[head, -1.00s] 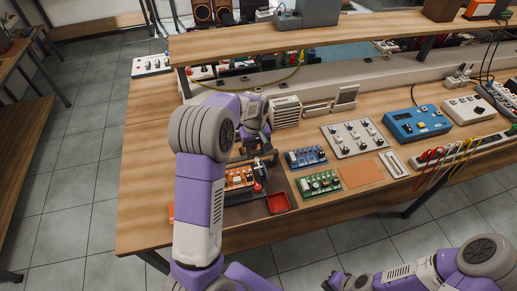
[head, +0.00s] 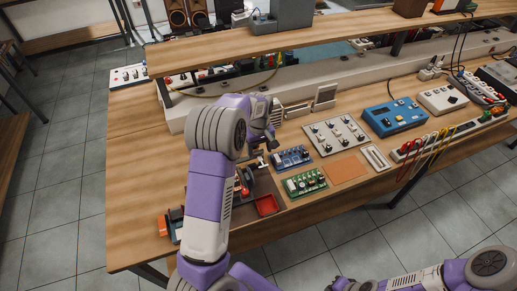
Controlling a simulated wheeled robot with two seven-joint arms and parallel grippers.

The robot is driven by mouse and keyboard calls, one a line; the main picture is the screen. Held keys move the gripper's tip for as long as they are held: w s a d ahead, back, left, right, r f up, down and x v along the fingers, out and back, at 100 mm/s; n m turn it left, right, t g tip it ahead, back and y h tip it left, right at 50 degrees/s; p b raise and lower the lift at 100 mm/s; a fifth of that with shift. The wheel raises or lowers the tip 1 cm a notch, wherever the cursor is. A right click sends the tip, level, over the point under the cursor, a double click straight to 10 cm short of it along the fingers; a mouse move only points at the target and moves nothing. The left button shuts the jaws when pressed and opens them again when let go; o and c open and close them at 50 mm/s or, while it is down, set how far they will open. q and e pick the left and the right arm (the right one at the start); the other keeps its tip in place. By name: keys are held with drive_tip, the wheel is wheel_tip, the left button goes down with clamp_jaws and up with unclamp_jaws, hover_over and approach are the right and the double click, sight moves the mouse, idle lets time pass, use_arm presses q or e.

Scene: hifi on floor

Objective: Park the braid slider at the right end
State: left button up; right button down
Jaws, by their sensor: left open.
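My left arm reaches over the left part of the wooden bench. Its gripper (head: 262,154) is low over the bench, just left of the blue circuit board (head: 292,157); the forearm partly hides it. It is open. I cannot pick out the braid slider with certainty. A narrow white slotted piece (head: 376,157) lies right of the orange-brown mat (head: 345,168). Small red and dark parts beside my left forearm are largely covered by it. My right gripper (head: 340,285) is at the bottom edge, off the bench, too small to read.
A green circuit board (head: 305,183) and red tray (head: 266,205) lie near the front edge. A grey knob panel (head: 336,134) and blue instrument (head: 395,116) stand farther right. A raised shelf (head: 300,46) spans the back. The bench's left end (head: 135,185) has bare wood.

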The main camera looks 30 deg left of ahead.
use_arm(q)
drive_tip(key=shift+r, duration=0.15)
wheel_tip(320, 180, up, 7)
drive_tip(key=shift+r+p, duration=0.15)
drive_tip(key=shift+p, duration=0.4)
idle(0.4)
